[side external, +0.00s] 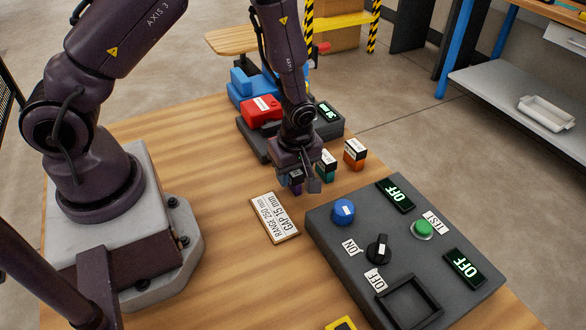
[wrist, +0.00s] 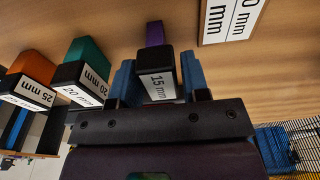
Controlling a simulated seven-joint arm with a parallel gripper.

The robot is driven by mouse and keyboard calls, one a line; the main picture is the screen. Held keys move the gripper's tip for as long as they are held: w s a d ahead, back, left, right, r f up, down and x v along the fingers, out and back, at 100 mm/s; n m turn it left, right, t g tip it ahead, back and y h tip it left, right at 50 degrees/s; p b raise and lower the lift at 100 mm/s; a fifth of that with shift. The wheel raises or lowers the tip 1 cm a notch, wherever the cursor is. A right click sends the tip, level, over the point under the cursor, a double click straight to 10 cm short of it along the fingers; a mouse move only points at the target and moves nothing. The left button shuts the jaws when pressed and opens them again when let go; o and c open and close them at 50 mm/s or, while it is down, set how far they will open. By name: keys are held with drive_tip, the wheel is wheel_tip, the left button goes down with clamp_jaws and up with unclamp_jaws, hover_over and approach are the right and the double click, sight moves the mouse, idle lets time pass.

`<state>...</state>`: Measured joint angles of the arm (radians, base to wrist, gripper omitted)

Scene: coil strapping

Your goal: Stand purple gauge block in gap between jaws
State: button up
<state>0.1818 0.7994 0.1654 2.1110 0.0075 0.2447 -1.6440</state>
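The purple gauge block (wrist: 154,34), with a black end and a white "15 mm" label, lies between the two blue fingers of my gripper (wrist: 158,82) in the wrist view. Narrow gaps show beside the block, so the fingers look open around it. In the side view my gripper (side external: 304,186) is low over the table, and only a little purple (side external: 296,184) shows under it. The jaw device behind it has a red jaw (side external: 262,111) and blue parts (side external: 243,83) on a dark base (side external: 252,139). The gap between jaws is not clearly visible.
A green block (side external: 326,166) and an orange block (side external: 354,154) stand right of my gripper; they are labelled 20 mm (wrist: 82,84) and 25 mm (wrist: 32,80). A control panel (side external: 330,240) with knobs and "OFF" displays fills the right.

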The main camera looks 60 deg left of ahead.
drive_tip(key=shift+o, duration=1)
wheel_tip(320, 180, up, 13)
drive_tip(key=d, duration=0.2)
wheel_tip(320, 180, up, 12)
drive_tip(key=m+t+h, duration=0.2)
drive_tip(key=m+t, duration=0.1)
drive_tip(key=m, duration=0.5)
hover_over(298, 173)
drive_tip(key=s, duration=0.5)
drive_tip(key=s+r+m+t, duration=0.2)
drive_tip(key=s+r+m, duration=0.5)
drive_tip(key=m, duration=0.3)
drive_tip(key=shift+s+a+r+t+y, duration=0.2)
drive_tip(key=shift+s+a+t+y, duration=0.1)
drive_tip(key=shift+s, duration=0.55)
drive_tip(key=o, duration=0.5)
